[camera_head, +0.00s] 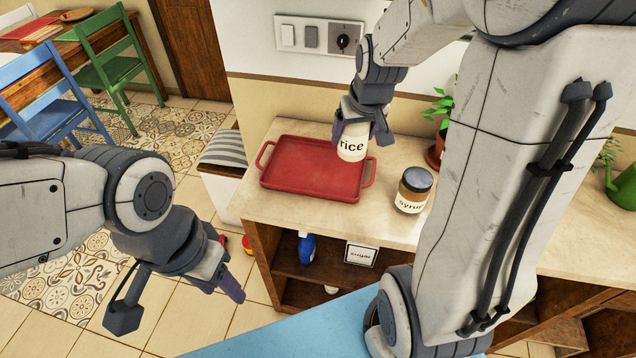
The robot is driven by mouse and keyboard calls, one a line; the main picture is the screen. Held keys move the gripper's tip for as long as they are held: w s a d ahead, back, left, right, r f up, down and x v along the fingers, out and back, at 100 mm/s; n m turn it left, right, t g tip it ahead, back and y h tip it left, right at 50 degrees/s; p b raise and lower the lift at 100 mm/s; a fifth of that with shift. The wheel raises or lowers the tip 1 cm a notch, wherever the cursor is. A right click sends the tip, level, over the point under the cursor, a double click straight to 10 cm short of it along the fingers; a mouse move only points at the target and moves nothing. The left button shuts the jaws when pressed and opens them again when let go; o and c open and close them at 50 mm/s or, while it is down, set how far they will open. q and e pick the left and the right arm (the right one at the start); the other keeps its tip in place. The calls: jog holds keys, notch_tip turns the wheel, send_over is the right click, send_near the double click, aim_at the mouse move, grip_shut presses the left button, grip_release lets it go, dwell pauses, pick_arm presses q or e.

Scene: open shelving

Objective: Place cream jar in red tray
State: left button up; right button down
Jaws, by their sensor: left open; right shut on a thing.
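A cream-white jar labelled "rice" (352,147) is held by my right gripper (363,128), which is shut on its upper part. The jar is upright or slightly tilted and shows over the right part of the red tray (300,178). I cannot tell whether its base touches the tray. The tray is empty otherwise and lies on the pale counter top, with a handle at each end. My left gripper (177,302) is open and empty, low on the left in front of the shelving, apart from the tray.
A jar labelled "syrup" with a dark lid (413,190) stands on the counter (385,225) right of the tray. A potted plant (437,150) is behind it. A blue bottle (306,248) and a labelled white box (361,254) are on the shelf below.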

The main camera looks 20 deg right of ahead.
jog(key=shift+s+d+r+b, duration=0.45)
jog(key=shift+s+d+b, duration=0.1)
jog(key=shift+b, duration=0.2)
send_over(316, 168)
notch_tip(316, 168, down, 6)
jog(key=shift+f+p, duration=0.25)
jog(key=shift+p, duration=0.05)
jog(key=shift+w+f, duration=0.1)
jog(key=shift+f, duration=1.95)
jog(key=shift+f+b, duration=0.15)
jog(key=shift+b, duration=0.15)
grip_release()
